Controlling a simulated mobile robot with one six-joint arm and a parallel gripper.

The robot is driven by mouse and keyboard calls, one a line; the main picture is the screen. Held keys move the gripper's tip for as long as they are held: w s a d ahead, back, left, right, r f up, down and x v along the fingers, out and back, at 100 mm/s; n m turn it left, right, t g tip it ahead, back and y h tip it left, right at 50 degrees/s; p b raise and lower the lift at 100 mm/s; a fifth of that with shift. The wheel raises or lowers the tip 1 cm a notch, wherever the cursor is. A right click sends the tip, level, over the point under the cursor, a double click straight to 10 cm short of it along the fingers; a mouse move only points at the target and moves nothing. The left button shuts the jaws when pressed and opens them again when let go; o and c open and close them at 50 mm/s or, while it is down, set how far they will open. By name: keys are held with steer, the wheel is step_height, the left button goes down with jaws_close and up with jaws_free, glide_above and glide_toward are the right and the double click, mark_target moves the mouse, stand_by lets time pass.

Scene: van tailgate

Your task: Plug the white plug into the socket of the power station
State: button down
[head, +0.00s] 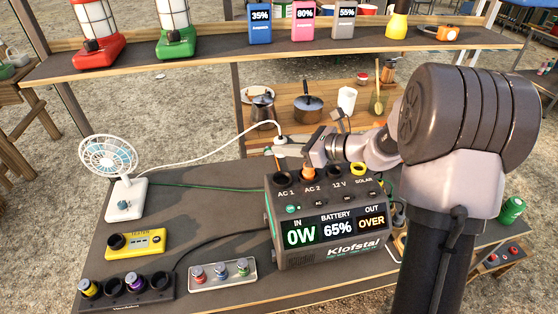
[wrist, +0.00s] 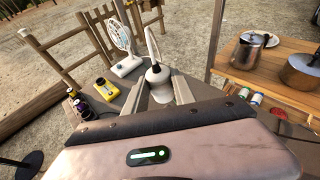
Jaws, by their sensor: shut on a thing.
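The white plug (head: 281,141) hangs above and behind the power station (head: 335,262), with its white cord running left to the small fan (head: 125,198). My gripper (head: 294,147) is shut on the plug. In the wrist view the plug (wrist: 158,76) sits between my two fingers, its cord rising from it. The power station has a top row of sockets marked AC 1, AC 2, 12 V and SOLAR. The AC 1 socket (head: 281,178) looks dark and open. An orange plug (head: 308,173) is in AC 2. The screen reads IN 0W, BATTERY 65%, OUT OVER.
A yellow device (head: 135,243), a socket strip (head: 119,288) with coloured plugs, and a panel of coloured switches (head: 222,273) lie left of the station. A shelf (head: 215,62) with lanterns crosses above. A kettle (head: 263,108) and pot (head: 308,108) stand behind.

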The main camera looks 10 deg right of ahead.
steer(key=f+b, duration=0.2)
steer(key=f, duration=0.1)
steer(key=f+b, duration=0.3)
steer(key=f, duration=0.1)
steer(key=f+b, duration=0.3)
steer(key=shift+s+d+f, duration=0.2)
steer(key=shift+s+f, duration=0.05)
steer(key=shift+f, duration=0.05)
steer(key=c, duration=1)
jaws_free()
steer(key=shift+o, duration=0.2)
steer(key=p+v, duration=0.5)
steer(key=v, duration=1.2)
steer(key=shift+d+p, duration=0.3)
steer(key=shift+p, duration=0.05)
steer(key=shift+r, duration=0.15)
